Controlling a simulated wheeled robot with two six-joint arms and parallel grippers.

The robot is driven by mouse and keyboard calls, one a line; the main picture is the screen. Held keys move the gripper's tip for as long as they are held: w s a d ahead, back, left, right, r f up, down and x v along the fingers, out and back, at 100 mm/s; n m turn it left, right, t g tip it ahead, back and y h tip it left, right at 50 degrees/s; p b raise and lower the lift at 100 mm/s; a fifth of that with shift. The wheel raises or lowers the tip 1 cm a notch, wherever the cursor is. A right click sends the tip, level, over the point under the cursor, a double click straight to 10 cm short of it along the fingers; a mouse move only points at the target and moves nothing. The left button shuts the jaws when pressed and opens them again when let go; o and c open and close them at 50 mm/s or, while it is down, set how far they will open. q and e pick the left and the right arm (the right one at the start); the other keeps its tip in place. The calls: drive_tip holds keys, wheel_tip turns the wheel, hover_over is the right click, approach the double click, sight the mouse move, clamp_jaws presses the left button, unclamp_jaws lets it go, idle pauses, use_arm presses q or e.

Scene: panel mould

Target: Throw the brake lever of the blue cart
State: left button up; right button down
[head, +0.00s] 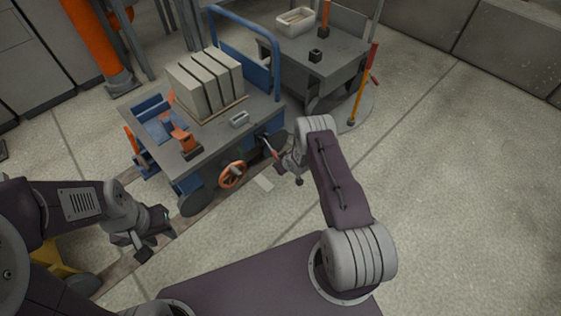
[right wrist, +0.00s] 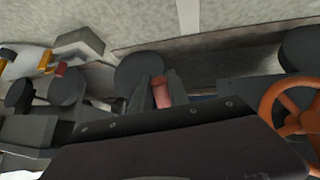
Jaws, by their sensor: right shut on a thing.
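The blue cart (head: 200,150) stands in the upper middle of the head view, with a grey deck and a blue push rail. Its brake lever (head: 268,145) sticks out from the cart's near right side and ends in a red grip. My right gripper (head: 279,158) is at that grip. In the right wrist view the red grip (right wrist: 161,94) sits between the two fingers of my right gripper (right wrist: 160,92), which are shut on it. My left gripper (head: 148,244) is open and empty over the floor, left of and nearer than the cart.
An orange handwheel (head: 232,174) is on the cart's near side, left of the lever. Grey slabs (head: 206,84) stand on the deck. A second grey cart (head: 330,55) and a red-yellow post (head: 363,85) are behind. Floor at right is clear.

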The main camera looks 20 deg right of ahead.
drive_tip(key=c, duration=1.3)
unclamp_jaws()
drive_tip(key=shift+o, duration=0.2)
drive_tip(key=shift+s+r+p, duration=0.1)
drive_tip(key=shift+r+p, duration=0.25)
drive_tip(key=shift+p, duration=0.05)
drive_tip(key=p+v, duration=0.5)
drive_tip(key=v, duration=0.3)
drive_tip(key=shift+s+p, duration=0.25)
drive_tip(key=shift+p, duration=0.05)
